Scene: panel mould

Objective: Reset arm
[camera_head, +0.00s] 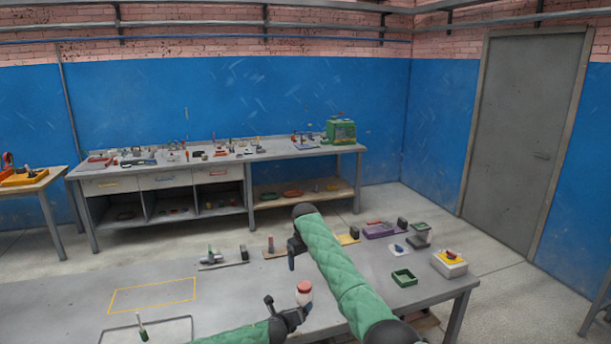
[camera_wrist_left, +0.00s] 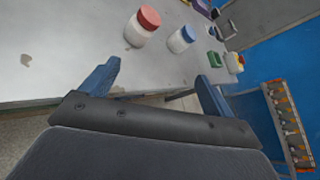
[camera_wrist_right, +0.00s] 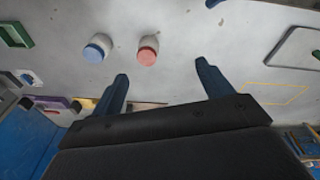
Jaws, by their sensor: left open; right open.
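My right gripper (camera_head: 292,256) hangs above the near table (camera_head: 230,285), at the end of my green-sleeved arm. In the right wrist view the right gripper (camera_wrist_right: 162,73) is open, with nothing between its fingers. In the left wrist view the left gripper (camera_wrist_left: 158,75) is open and empty. A white jar with a red lid (camera_head: 304,293) stands beside it. A blue-lidded jar (camera_wrist_left: 182,39) stands near the red-lidded one, apart from both grippers.
A green tray (camera_head: 404,278) and a white bin (camera_head: 449,266) with yellow and red pieces are on the table's right. A purple tray (camera_head: 380,230) lies toward its back. A yellow outline (camera_head: 152,294) marks clear table at left. A cluttered workbench (camera_head: 215,160) stands against the wall.

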